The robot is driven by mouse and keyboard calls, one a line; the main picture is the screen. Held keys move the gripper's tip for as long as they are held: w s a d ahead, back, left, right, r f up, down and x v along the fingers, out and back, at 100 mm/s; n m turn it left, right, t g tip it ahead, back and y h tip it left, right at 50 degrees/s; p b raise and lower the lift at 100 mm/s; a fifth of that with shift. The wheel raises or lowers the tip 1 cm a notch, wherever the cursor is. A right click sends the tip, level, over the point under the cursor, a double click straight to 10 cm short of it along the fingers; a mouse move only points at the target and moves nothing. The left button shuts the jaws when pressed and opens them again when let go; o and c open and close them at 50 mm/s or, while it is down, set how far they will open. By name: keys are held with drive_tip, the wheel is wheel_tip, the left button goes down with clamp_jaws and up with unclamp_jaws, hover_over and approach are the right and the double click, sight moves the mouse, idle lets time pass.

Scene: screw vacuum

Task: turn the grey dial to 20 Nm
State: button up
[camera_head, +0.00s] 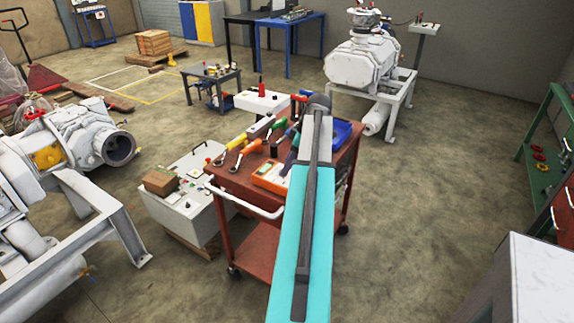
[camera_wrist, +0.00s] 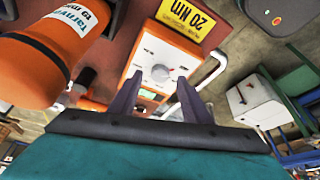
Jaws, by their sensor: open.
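In the wrist view the grey dial (camera_wrist: 160,73) is a small round knob on the pale face of an orange device (camera_wrist: 133,58). A yellow label reading "20 Nm" (camera_wrist: 188,20) lies beyond it. My gripper (camera_wrist: 159,77) is open, with one dark finger on each side of the dial in the picture. I cannot tell whether either finger touches it. The scale marks are too small to read, so the dial's setting is unclear. In the head view the orange device (camera_head: 270,178) lies on the red trolley (camera_head: 235,180), and my arm hides my fingertips.
A large orange tool handle (camera_wrist: 40,60) is close on the left in the wrist view. Several colourful tools and a blue bin (camera_head: 343,132) share the trolley top. A white cabinet (camera_head: 190,205) stands left of the trolley. The floor to the right (camera_head: 430,190) is clear.

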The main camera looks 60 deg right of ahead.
drive_tip(key=shift+x, duration=1.15)
